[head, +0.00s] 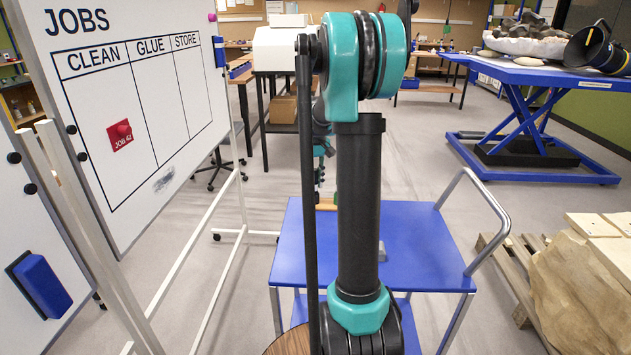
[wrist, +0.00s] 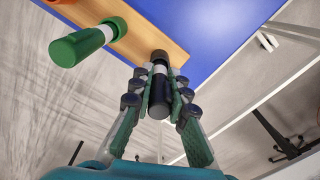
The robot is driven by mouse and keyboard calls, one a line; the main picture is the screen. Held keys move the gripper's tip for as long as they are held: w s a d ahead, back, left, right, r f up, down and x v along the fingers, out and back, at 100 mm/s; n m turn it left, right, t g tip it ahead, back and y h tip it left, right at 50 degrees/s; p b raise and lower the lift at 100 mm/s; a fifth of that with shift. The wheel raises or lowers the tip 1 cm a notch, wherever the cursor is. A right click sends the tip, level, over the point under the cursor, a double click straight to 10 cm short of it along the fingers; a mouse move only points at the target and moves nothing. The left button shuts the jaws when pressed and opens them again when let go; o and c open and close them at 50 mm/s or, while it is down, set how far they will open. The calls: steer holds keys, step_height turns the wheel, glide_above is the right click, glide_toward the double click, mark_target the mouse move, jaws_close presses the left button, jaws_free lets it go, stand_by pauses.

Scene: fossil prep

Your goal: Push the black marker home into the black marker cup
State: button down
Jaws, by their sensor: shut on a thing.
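The black marker (wrist: 157,105) has a dark near end and a white band. It is held between the two fingers of my gripper (wrist: 160,88) in the wrist view, pointing away from the camera. Its far end meets the black marker cup (wrist: 160,56) at the edge of a wooden strip (wrist: 150,38). It looks lined up with the cup, but I cannot tell how deep it sits. In the head view my arm hides the marker and cup; only part of the wooden strip (head: 326,204) shows.
A green marker (wrist: 78,47) stands in a green cup (wrist: 117,25) to the left on the strip. An orange thing shows at the top left corner. The strip is on a blue cart (head: 420,240). A whiteboard (head: 130,100) stands left of my arm.

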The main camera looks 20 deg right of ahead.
mark_target(315, 170)
stand_by(0.3)
steer(key=c, duration=1.4)
jaws_free()
steer(key=shift+r, duration=3.55)
